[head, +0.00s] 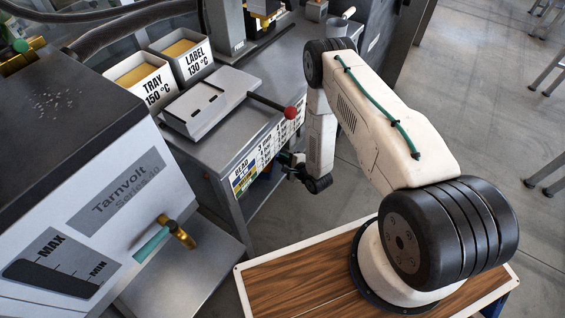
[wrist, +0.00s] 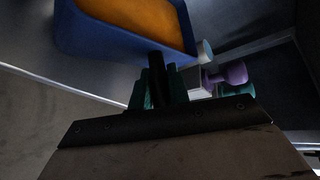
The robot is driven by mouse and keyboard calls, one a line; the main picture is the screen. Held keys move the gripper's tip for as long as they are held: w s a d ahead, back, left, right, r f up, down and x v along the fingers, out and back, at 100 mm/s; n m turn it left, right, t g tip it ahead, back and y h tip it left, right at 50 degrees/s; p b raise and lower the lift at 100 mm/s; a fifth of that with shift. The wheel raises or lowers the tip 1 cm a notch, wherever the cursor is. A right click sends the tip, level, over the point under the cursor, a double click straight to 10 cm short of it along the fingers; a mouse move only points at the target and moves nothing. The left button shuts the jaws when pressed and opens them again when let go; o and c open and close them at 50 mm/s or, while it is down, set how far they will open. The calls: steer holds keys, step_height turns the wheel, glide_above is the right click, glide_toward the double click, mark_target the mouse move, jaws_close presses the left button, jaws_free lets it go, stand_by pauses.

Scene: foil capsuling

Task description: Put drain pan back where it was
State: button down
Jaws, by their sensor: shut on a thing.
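The drain pan, a blue pan (wrist: 180,52) with an orange filling, shows at the top of the wrist view. Its dark handle (wrist: 157,68) points toward my gripper (wrist: 160,92). The teal fingers are shut on either side of this handle. The pan looks close to a grey metal surface, but I cannot tell whether it rests on it. In the head view my gripper (head: 288,160) is low at the side of the grey bench, by its lower opening. The pan is mostly hidden there.
Small purple (wrist: 235,74), white (wrist: 205,52) and teal pieces lie right of the pan. A Tarnvolt machine (head: 120,205) stands left.

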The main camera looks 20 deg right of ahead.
steer(key=shift+w, duration=0.95)
steer(key=shift+s+f, duration=0.15)
steer(key=shift+f, duration=1.65)
steer(key=shift+f, duration=0.1)
steer(key=c, duration=1.3)
jaws_free()
